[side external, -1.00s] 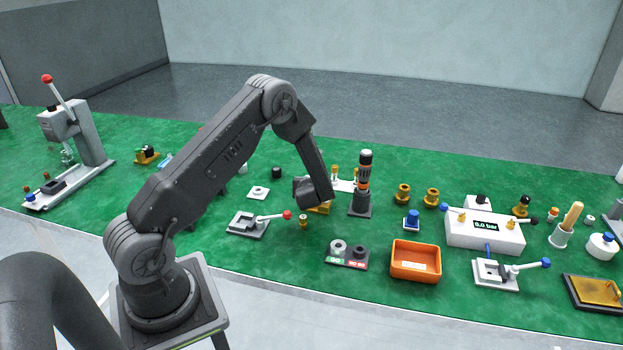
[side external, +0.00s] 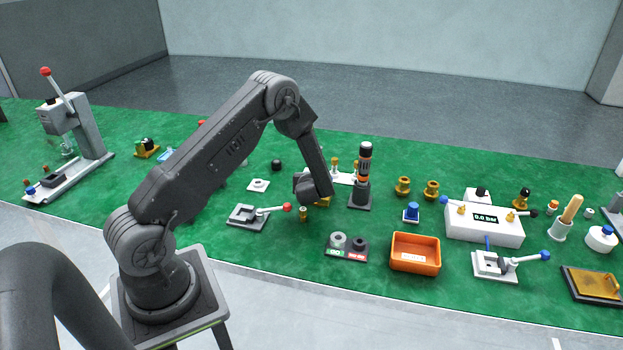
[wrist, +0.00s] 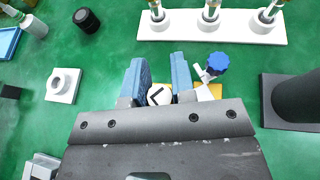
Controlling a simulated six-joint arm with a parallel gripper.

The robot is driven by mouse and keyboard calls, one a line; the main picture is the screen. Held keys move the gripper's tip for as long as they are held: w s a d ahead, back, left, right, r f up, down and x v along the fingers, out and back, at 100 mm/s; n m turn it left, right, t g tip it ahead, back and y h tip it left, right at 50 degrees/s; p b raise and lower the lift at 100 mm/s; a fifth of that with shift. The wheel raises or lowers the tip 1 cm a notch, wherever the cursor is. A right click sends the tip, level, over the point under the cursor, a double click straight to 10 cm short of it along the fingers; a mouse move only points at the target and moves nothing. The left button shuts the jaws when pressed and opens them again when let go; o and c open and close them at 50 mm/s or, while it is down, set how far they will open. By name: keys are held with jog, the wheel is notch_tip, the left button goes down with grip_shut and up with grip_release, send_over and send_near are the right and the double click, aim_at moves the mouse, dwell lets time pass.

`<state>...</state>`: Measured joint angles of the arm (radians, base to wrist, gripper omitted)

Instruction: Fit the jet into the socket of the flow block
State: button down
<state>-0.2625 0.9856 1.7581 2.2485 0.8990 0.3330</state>
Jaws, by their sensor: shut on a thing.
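My gripper (wrist: 159,75) has two blue fingers, shut on a small part with a round white top and a black angled mark (wrist: 158,96). This seems to be the jet; the fingers hide its sides and lower end. A yellow block (wrist: 207,92), seemingly the flow block, lies just beyond and to the right of the fingers, partly hidden by my gripper. The block also shows below my gripper (side external: 314,194) in the side view (side external: 323,202). Its socket and any contact with the jet are hidden.
A white rack (wrist: 180,32) with upright brass-tipped parts stands behind. A dark post base (wrist: 292,100) is close on the right. A red-handled clamp (side external: 247,215) and a small brass part (side external: 303,214) are left of my gripper. An orange bin (side external: 415,265) stands in front right.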

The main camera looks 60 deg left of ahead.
jog(key=shift+f, duration=0.3)
dwell(0.5)
jog(key=c, duration=0.9)
grip_release()
